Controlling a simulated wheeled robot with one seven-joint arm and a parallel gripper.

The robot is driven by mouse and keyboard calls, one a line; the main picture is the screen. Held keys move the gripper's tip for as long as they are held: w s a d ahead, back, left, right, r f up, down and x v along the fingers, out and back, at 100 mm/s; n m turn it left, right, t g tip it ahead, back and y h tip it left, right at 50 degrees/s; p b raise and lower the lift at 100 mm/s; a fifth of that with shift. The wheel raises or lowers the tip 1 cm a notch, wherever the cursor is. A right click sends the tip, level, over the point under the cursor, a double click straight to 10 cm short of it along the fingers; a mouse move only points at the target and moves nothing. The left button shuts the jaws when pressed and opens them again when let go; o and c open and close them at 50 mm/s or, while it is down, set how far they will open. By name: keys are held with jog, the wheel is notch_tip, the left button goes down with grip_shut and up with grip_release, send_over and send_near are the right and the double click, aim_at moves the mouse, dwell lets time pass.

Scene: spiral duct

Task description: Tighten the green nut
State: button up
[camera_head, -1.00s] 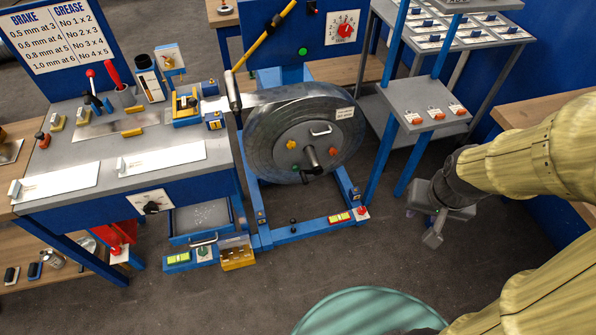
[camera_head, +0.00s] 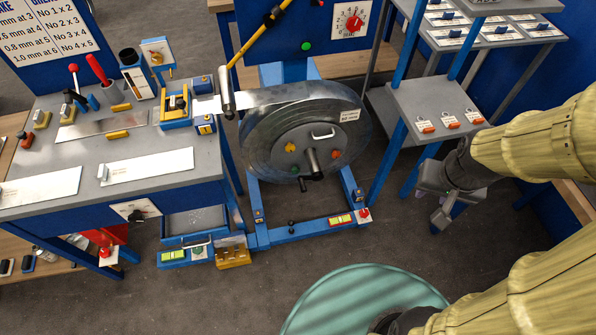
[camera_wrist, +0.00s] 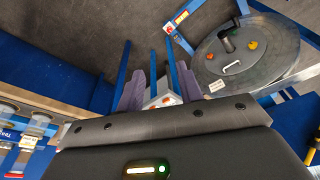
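A large reel of metal strip (camera_head: 258,142) stands upright in a blue frame. On its grey face are a yellow nut (camera_head: 290,147), an orange-red nut (camera_head: 336,153) and a small green piece (camera_head: 295,168), which appears to be the green nut. The green piece is low left of the black central shaft (camera_head: 312,162).
A blue workbench (camera_head: 60,165) is left. The blue frame's foot bar (camera_head: 305,231) lies on the floor before the reel.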

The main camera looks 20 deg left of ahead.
jog(key=shift+s, duration=0.1)
